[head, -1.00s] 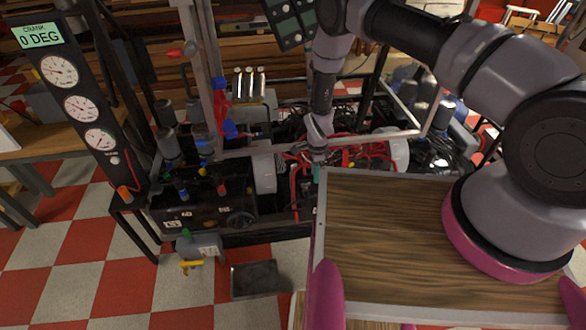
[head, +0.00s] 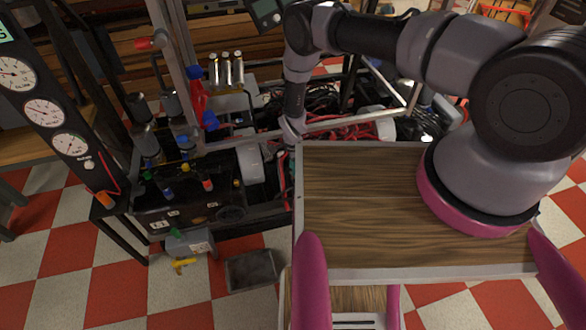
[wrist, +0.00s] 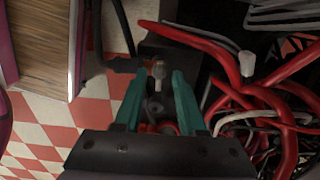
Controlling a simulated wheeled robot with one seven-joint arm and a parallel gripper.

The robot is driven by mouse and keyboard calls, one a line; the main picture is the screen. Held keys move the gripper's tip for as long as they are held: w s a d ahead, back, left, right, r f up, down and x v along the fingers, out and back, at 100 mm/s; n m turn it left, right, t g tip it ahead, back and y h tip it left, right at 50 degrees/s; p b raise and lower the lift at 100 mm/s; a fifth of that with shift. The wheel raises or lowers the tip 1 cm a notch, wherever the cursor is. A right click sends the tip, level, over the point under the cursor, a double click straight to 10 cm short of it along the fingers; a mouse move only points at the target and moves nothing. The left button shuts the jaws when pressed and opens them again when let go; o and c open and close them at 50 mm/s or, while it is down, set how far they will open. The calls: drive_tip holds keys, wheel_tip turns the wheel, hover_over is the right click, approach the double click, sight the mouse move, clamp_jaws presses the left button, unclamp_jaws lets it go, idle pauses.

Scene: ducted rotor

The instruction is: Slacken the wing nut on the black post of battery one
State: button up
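In the wrist view, the teal fingers of my gripper (wrist: 158,82) are apart. A small light-grey upright piece, possibly the wing nut (wrist: 159,72), shows between the fingertips, with a gap visible on either side. It stands over a dark block, possibly battery one (wrist: 160,48), with a black lead to its left. Whether its post is the black one I cannot tell. In the head view my gripper (head: 291,150) reaches down beside the wooden top's left edge, and its fingertips and the nut are hidden or too small to make out.
Thick red cables (wrist: 235,90) crowd close to the right of my fingers. The wooden top (head: 370,200) has a metal edge close to my wrist. A metal frame rail (head: 340,125) runs behind the gripper. A dark tray (head: 251,270) lies on the checkered floor.

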drive_tip(key=shift+f, duration=0.4)
clamp_jaws()
